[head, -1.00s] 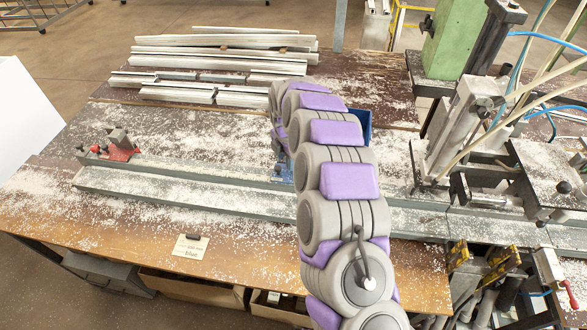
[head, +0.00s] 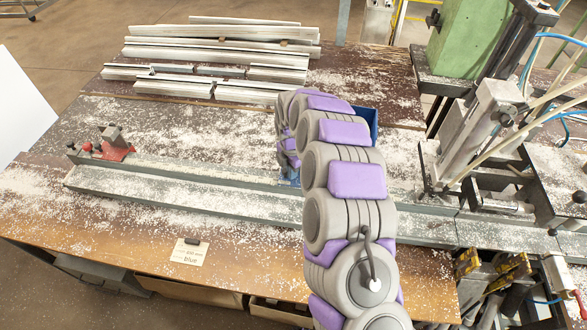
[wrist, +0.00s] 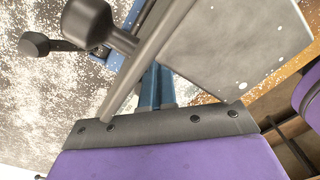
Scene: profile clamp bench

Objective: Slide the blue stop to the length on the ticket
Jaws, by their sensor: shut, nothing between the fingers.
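The blue stop (head: 289,180) sits on the long grey rail (head: 190,192), mostly hidden behind my arm in the head view. In the wrist view a blue part of it (wrist: 137,45) shows beyond the fingers, with a dark knob and rod crossing in front. My gripper (wrist: 156,88) is shut and empty, close to the stop; I cannot tell whether they touch. In the head view the fingertips are hidden by my arm.
A red stop (head: 117,151) stands at the rail's left end. Aluminium profiles (head: 215,55) lie at the back. A blue box (head: 369,118) is partly behind my arm. A clamp machine (head: 500,110) fills the right. White chips cover the bench (head: 130,225).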

